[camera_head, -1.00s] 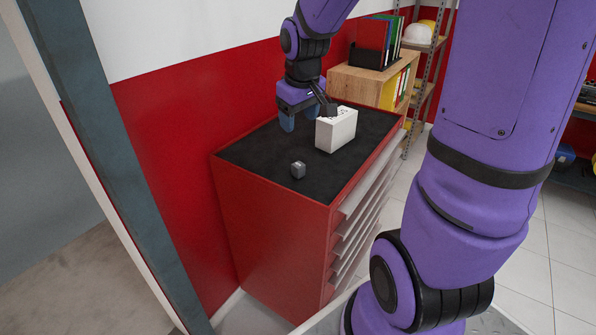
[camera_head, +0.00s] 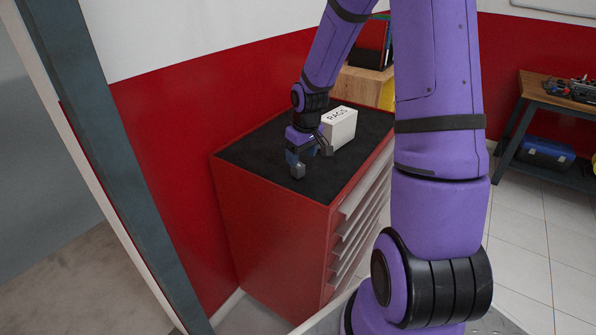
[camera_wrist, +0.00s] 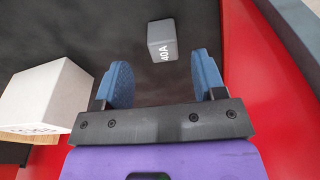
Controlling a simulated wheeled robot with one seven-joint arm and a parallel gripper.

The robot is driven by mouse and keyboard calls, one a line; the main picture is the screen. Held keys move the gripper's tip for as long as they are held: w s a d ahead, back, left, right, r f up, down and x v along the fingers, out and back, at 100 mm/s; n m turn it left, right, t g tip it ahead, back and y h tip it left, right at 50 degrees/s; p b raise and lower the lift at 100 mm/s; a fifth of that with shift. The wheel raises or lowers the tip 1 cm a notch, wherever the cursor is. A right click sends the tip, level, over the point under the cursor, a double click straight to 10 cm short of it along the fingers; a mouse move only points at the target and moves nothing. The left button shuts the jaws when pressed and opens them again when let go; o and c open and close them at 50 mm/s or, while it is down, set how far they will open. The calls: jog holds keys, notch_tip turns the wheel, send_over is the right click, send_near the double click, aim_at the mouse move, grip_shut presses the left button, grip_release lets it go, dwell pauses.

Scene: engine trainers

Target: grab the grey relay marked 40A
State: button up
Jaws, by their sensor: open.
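The grey relay (camera_wrist: 162,40) lies on the black top of the red cabinet, with "40A" readable on it in the wrist view. In the head view the relay (camera_head: 298,172) shows just below my gripper, near the front of the cabinet top. My gripper (camera_wrist: 164,82) is open, with its two blue finger pads apart and nothing between them. In the wrist view the relay is beyond the fingertips, roughly in line with the gap. In the head view my gripper (camera_head: 304,158) is close to the relay, and the exact gap between them is hard to tell.
A white box marked RAGS (camera_head: 340,127) stands on the cabinet top, right beside my gripper; it also shows at left in the wrist view (camera_wrist: 45,97). The red drawer cabinet (camera_head: 268,225) stands against a red and white wall. The black top around the relay is clear.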

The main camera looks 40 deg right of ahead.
aim_at(298, 168)
jog(key=shift+w+a+f, duration=0.1)
jog(key=shift+w+f, duration=0.1)
jog(key=shift+f, duration=0.7)
jog(key=shift+w+a+f, duration=0.1)
jog(key=shift+w+f, duration=0.05)
jog(key=shift+f, duration=0.8)
jog(key=shift+w+f, duration=0.2)
jog(key=shift+f, duration=0.7)
jog(key=c, duration=1)
